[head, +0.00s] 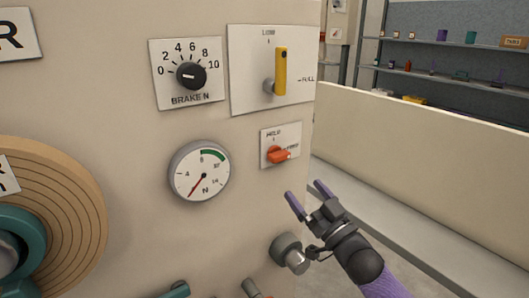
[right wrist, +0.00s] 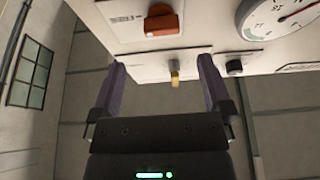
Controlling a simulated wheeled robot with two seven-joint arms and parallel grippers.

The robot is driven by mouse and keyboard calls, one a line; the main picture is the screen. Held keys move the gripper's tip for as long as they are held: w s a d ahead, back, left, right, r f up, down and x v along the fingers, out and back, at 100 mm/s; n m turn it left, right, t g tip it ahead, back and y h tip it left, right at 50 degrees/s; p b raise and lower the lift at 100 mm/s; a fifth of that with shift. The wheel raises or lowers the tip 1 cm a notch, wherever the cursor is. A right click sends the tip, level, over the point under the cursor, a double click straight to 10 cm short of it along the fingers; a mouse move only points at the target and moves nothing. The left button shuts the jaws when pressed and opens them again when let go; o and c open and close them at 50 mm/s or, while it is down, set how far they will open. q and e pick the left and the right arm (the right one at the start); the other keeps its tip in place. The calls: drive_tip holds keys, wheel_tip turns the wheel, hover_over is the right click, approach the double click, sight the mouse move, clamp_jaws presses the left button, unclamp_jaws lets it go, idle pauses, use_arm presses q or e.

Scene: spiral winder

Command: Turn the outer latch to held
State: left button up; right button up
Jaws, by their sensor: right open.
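The latch (head: 279,155) is a small orange-red lever on a white plate (head: 268,135) on the machine's front, at the panel's right edge. The plate reads HELD at the top and has a second label at the right, partly covered by the lever. The lever points right, toward that second label. In the right wrist view the orange latch (right wrist: 162,21) shows at the top, beyond the fingertips. My right gripper (head: 308,192) is open and empty, below and right of the latch, apart from it; it also shows in the right wrist view (right wrist: 162,72). My left gripper is not in view.
Above the latch is a yellow lever (head: 281,70) pointing up. Left of it are a brake knob (head: 191,75) and a round gauge (head: 199,171). A grey knob (head: 290,252) sits below the latch. A cream wall (head: 430,140) stands at the right.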

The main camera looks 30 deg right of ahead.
sight(283, 160)
drive_tip(key=x, duration=0.3)
drive_tip(key=b+x, duration=0.1)
drive_tip(key=x, duration=0.2)
drive_tip(key=b+x, duration=0.1)
drive_tip(key=x, duration=0.2)
drive_tip(key=shift+w+a+r, duration=0.1)
drive_tip(key=shift+w+r, duration=0.1)
drive_tip(key=shift+r, duration=0.2)
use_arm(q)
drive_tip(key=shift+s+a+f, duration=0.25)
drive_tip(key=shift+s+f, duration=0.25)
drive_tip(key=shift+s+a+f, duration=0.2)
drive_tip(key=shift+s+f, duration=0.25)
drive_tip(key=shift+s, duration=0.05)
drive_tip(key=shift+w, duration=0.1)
use_arm(e)
drive_tip(key=shift+c, duration=1.4)
drive_tip(key=c, duration=0.9)
